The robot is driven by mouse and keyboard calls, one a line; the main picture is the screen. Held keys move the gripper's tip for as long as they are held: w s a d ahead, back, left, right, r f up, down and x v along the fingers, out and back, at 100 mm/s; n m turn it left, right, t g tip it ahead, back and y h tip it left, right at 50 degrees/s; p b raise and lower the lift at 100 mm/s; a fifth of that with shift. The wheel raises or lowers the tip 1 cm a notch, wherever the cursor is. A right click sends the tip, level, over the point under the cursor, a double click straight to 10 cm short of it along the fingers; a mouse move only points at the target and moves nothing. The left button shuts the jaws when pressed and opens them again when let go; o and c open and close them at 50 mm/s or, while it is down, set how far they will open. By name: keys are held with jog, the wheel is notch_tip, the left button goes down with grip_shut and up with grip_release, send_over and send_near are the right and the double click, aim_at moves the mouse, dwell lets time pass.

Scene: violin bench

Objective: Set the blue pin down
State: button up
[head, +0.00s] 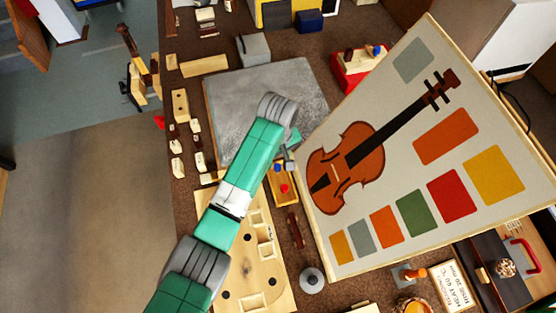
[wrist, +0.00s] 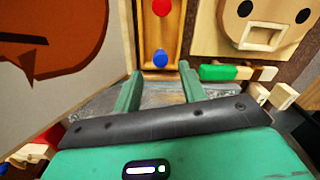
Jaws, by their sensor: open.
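A blue pin (head: 277,168) with a rounded top is in a narrow wooden tray (head: 283,200), at the end nearer my gripper. The pin also shows in the wrist view (wrist: 160,58), just beyond the gap between my fingertips. My gripper (wrist: 160,78) is open, with nothing between its fingers. In the head view my gripper (head: 290,158) is beside the pin's end of the tray, partly covered by my arm. A red pin (head: 284,188) is in the same tray, farther from the gripper. The lower part of the blue pin is hard to make out.
A large board with a violin picture (head: 400,120) stands close on the right. A grey slab (head: 235,100) lies behind my arm. A red box (head: 350,78) with another blue piece sits at the back.

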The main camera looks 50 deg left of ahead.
aim_at(278, 167)
notch_tip(278, 167, up, 8)
jog(key=p, duration=0.1)
jog(key=shift+f, duration=0.25)
jog(key=w+d+r+m+t+y, duration=0.1)
jog(key=w+d+r+m+t, duration=0.3)
jog(key=r, duration=0.4)
jog(key=w+d+r+m+t, duration=0.1)
jog(key=w+d+r+t, duration=0.2)
jog(key=w+d+r, duration=0.35)
jog(key=w+d+r+m+t+y, duration=0.1)
jog(key=w+d+r+m+t, duration=0.25)
jog(key=d+r, duration=0.4)
jog(key=s+d+r+m+t+h, duration=0.1)
jog(key=s+d+r+m+t, duration=0.3)
jog(key=r, duration=0.8)
jog(key=s+d+r+m+t+h, duration=0.1)
jog(key=s+d+r+t, duration=0.4)
jog(key=r, duration=0.7)
jog(key=s+d+r+m+t, duration=0.2)
jog(key=s+r+t, duration=0.3)
jog(key=s+r, duration=0.4)
jog(key=shift+d, duration=0.55)
jog(key=shift+s+f+t, duration=0.1)
jog(key=shift+t, duration=0.15)
